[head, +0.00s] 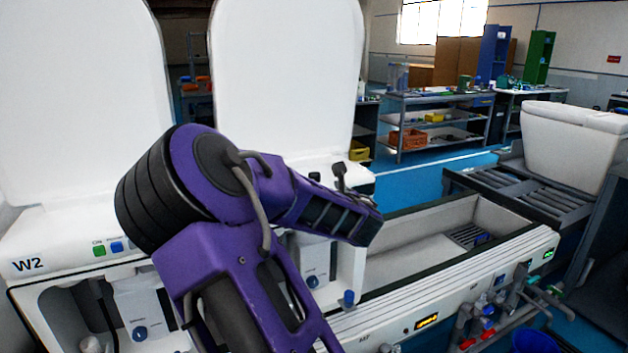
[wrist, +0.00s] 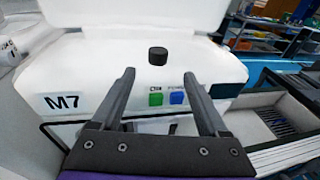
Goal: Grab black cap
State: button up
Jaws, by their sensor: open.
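The black cap (wrist: 157,54) is a short dark cylinder standing on the top of the white M7 station (wrist: 90,70) in the wrist view. My gripper (wrist: 160,74) is open and empty, with its two dark fingers pointing toward the station. The cap shows between the fingertips in the picture, slightly beyond and above them, and neither finger touches it. In the head view my purple arm reaches over the station. Small dark parts show behind the arm there, and I cannot tell the cap from the fingers.
A green button (wrist: 156,99) and a blue button (wrist: 176,98) sit on the station's front, below the cap. A tall white lid (head: 288,80) rises behind. An open white trough (head: 420,250) lies to the right. A white cistern (head: 572,145) stands farther right.

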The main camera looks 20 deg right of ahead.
aim_at(316, 178)
jog(key=shift+r+x, duration=0.15)
jog(key=shift+x, duration=1.65)
jog(key=shift+r+x, duration=0.15)
jog(key=shift+x, duration=1.6)
jog(key=shift+w+a, duration=0.1)
jog(key=shift+a, duration=0.05)
jog(key=shift+c, duration=0.4)
grip_shut()
